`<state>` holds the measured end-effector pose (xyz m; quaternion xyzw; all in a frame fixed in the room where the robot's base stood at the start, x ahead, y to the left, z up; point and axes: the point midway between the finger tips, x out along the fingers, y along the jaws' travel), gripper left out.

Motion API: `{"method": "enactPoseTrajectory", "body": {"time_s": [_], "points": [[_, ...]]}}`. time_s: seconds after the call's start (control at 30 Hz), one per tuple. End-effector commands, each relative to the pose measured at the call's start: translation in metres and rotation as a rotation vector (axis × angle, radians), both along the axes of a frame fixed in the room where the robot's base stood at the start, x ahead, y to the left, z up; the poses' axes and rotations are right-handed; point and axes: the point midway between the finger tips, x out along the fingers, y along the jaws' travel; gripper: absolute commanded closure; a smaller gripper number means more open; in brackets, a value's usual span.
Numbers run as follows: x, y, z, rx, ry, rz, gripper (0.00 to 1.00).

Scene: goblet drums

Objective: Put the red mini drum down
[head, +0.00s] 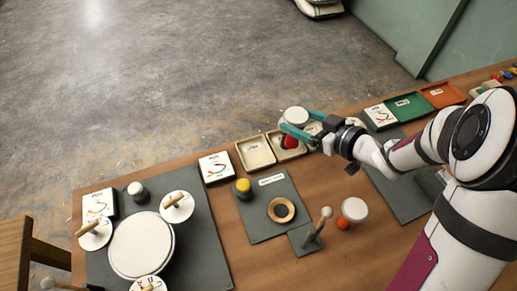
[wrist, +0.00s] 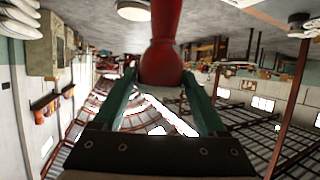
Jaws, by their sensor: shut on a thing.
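The red mini drum (head: 290,142) has a white round head and a red body. My gripper (head: 297,124) is shut on it, with teal fingers on either side below the head. The drum looks upright, over the middle cream tray (head: 287,154) in the head view. I cannot tell whether its foot touches the tray. In the wrist view the drum's red body (wrist: 161,62) shows between the two green fingers (wrist: 161,78). The fingers hide part of the drum in the head view.
A second cream tray (head: 255,153) sits left of it; another is partly hidden by my gripper. Green (head: 411,107) and orange (head: 443,95) trays lie right.

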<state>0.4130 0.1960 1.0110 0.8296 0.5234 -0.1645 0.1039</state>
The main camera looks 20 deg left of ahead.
Motion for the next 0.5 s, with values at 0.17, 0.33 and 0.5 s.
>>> {"method": "enactPoseTrajectory", "body": {"time_s": [0.17, 0.33, 0.5], "points": [[-0.007, 0.051, -0.032, -0.002, 0.006, 0.007, 0.93], [-0.01, 0.092, -0.056, -0.002, 0.004, 0.001, 0.93], [-0.011, 0.104, -0.076, -0.003, 0.005, -0.002, 0.93]]}}
